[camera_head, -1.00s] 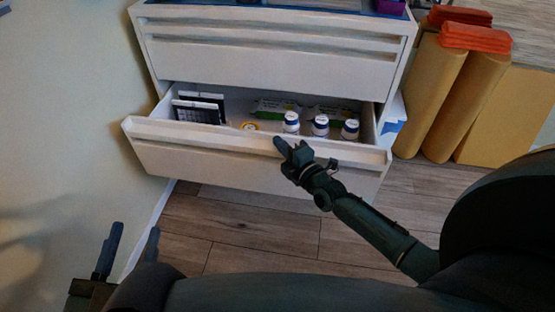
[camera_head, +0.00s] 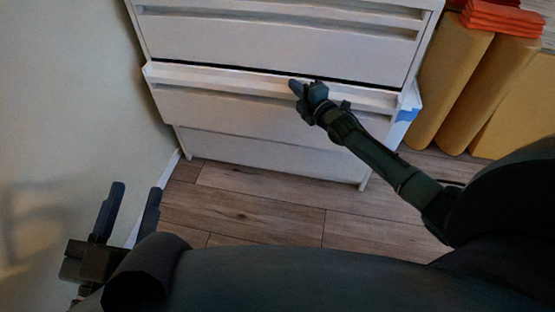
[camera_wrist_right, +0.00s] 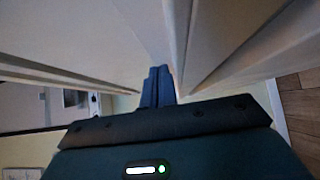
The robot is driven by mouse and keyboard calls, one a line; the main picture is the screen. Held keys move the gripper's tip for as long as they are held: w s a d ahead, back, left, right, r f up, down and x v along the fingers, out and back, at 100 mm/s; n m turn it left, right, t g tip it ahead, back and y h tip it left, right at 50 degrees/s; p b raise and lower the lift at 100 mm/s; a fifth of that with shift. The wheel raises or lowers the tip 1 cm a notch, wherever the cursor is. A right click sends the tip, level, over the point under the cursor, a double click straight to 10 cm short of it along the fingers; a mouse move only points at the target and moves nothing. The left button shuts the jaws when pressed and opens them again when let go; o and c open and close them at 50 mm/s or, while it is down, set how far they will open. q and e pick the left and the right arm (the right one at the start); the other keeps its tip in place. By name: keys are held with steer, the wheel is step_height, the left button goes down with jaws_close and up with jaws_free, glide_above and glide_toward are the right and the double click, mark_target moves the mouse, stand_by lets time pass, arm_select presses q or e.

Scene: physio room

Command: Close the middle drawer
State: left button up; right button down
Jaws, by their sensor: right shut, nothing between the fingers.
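The middle drawer (camera_head: 225,108) of the white cabinet (camera_head: 260,40) is nearly shut. Only a thin dark gap shows along its top edge, and its front stands slightly proud of the drawer above. Its contents are hidden. My right gripper (camera_head: 296,88) is shut and empty, with its fingertips at the top edge of the drawer front. In the right wrist view its shut fingers (camera_wrist_right: 158,86) point in between white panels; I cannot tell whether they touch. My left gripper (camera_head: 128,208) is open and empty at the lower left, away from the cabinet.
A lower drawer (camera_head: 260,152) is shut. Yellow rolls (camera_head: 455,85) and orange folded items (camera_head: 500,18) stand right of the cabinet. A wall is at the left. The wooden floor (camera_head: 265,205) in front is clear.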

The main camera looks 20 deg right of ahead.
steer(key=shift+w+d, duration=0.4)
steer(key=shift+w, duration=0.2)
steer(key=shift+w+d, duration=0.15)
steer(key=shift+w, duration=0.1)
arm_select(q)
steer(key=shift+w+d+r+m+h, duration=0.3)
steer(key=shift+w+r, duration=0.1)
steer(key=shift+r, duration=0.25)
steer(key=shift+a, duration=0.1)
steer(key=shift+a+f, duration=0.1)
steer(key=shift+f, duration=0.1)
arm_select(e)
steer(key=shift+s, duration=0.1)
